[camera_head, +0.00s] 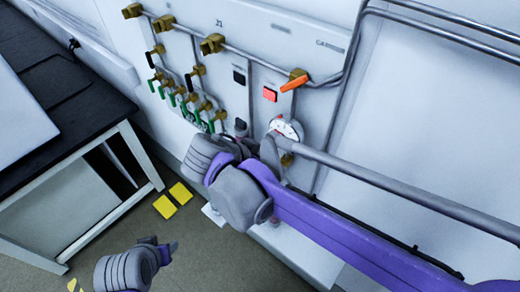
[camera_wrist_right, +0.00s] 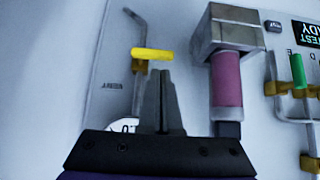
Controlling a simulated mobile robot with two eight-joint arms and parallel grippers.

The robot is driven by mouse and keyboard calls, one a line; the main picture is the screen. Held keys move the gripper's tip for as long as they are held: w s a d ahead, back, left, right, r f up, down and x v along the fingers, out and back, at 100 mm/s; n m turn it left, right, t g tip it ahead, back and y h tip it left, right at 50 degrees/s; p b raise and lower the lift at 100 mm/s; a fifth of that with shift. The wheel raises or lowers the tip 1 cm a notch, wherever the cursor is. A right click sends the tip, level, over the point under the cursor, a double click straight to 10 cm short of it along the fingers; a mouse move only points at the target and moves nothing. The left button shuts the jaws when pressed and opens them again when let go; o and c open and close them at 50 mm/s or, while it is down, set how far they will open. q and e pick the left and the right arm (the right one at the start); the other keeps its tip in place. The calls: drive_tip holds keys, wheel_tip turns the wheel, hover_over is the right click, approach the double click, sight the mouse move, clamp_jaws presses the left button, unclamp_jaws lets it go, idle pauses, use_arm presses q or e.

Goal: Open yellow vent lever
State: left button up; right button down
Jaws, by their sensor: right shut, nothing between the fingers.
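The yellow lever (camera_wrist_right: 152,54) shows in the right wrist view as a short bar lying across a thin grey pipe. My right gripper (camera_wrist_right: 163,76) is shut and empty, with its tips just below the lever in that view. A small gap seems to show between them; I cannot tell the depth. In the head view my right arm and wrist cover this part of the panel, and I cannot make out the yellow lever there. My left gripper (camera_head: 168,249) is low at the bottom left, away from the panel; its jaws are too small to read.
An orange lever (camera_head: 293,84) sits on a pipe above a round gauge (camera_head: 287,128). Several green-handled valves (camera_head: 178,97) are to the left. A pink cylinder (camera_wrist_right: 227,82) under a metal block stands right of the gripper. A dark-topped table (camera_head: 75,95) is at left.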

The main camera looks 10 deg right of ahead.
drive_tip(key=shift+f, duration=0.5)
use_arm(q)
drive_tip(key=shift+a+f, duration=0.2)
drive_tip(key=shift+a, duration=0.35)
use_arm(e)
drive_tip(key=shift+w+a+f+g+h, duration=0.1)
drive_tip(key=shift+f+g+h, duration=0.05)
drive_tip(key=shift+g+h, duration=0.15)
